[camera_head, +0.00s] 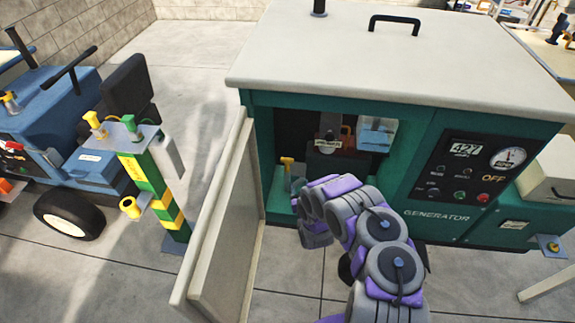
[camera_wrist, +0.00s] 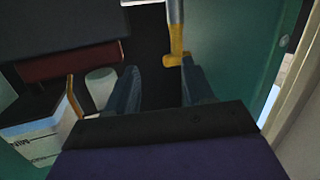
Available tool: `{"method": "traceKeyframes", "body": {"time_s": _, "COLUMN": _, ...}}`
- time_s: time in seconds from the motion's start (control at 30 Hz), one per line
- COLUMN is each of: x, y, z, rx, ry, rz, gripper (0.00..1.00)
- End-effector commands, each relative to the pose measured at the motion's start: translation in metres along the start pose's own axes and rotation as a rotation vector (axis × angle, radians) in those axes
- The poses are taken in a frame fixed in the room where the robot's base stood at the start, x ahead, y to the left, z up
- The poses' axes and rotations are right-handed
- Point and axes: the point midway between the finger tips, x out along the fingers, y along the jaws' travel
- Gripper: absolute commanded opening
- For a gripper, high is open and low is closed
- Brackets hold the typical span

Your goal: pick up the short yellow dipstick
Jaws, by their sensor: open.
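A short yellow T-handled dipstick (camera_head: 288,163) stands in the left part of the generator's open compartment. In the wrist view the yellow dipstick (camera_wrist: 176,40) shows at the top, with its end close to the tip of my right-hand finger. My gripper (camera_wrist: 160,75) is open, with two blue-grey fingers apart and nothing held between them. In the head view my purple and grey arm reaches into the compartment, and the fingers are mostly hidden near the dipstick's foot. Whether a finger touches the dipstick I cannot tell.
The generator's open door (camera_head: 222,215) stands close left of my arm. A translucent tank (camera_head: 377,134) sits in the compartment's right side. A green-yellow post (camera_head: 150,180) carries other yellow handles (camera_head: 94,124) and a green one (camera_head: 131,125). A blue vehicle (camera_head: 60,110) stands at left.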

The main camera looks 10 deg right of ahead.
Motion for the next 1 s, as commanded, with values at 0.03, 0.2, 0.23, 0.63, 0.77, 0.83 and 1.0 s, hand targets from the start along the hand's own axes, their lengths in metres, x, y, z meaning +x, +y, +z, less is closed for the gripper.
{"method": "traceKeyframes", "body": {"time_s": 0.03, "x": -0.006, "y": -0.009, "z": 0.007, "rx": 0.022, "ry": 0.027, "rz": -0.002, "gripper": 0.52}}
{"method": "traceKeyframes", "body": {"time_s": 0.2, "x": -0.017, "y": -0.024, "z": 0.011, "rx": 0.067, "ry": 0.105, "rz": 0.002, "gripper": 0.52}}
{"method": "traceKeyframes", "body": {"time_s": 0.23, "x": -0.018, "y": -0.026, "z": 0.012, "rx": 0.071, "ry": 0.113, "rz": 0.003, "gripper": 0.52}}
{"method": "traceKeyframes", "body": {"time_s": 0.63, "x": 0.027, "y": -0.027, "z": 0.006, "rx": 0.082, "ry": 0.137, "rz": 0.007, "gripper": 0.52}}
{"method": "traceKeyframes", "body": {"time_s": 0.77, "x": 0.049, "y": -0.028, "z": 0.003, "rx": 0.081, "ry": 0.137, "rz": 0.006, "gripper": 0.52}}
{"method": "traceKeyframes", "body": {"time_s": 0.83, "x": 0.059, "y": -0.028, "z": 0.002, "rx": 0.081, "ry": 0.135, "rz": 0.005, "gripper": 0.52}}
{"method": "traceKeyframes", "body": {"time_s": 1.0, "x": 0.082, "y": -0.027, "z": -0.001, "rx": 0.081, "ry": 0.133, "rz": 0.007, "gripper": 0.52}}
